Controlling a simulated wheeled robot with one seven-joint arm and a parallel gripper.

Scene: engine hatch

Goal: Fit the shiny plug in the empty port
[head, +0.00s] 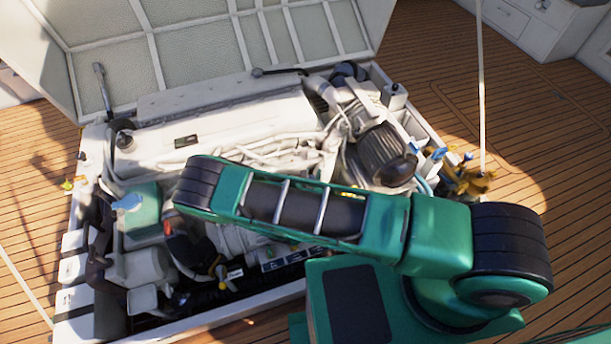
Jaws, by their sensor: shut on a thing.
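My green arm reaches across the front of the open engine hatch, and its forearm ends in a black ringed joint. I cannot pick out the shiny plug or the empty port in this view. A small yellow-brown handle-like part (221,270) shows below the forearm, among dark parts at the front of the engine. I cannot tell whether it belongs to the task.
The white engine block (220,128) fills the hatch, with a dark ribbed cylinder (383,152) at right. The raised hatch lid (190,45) stands behind. A teal-topped tank (140,215) is at left. Plank deck (540,130) surrounds the hatch.

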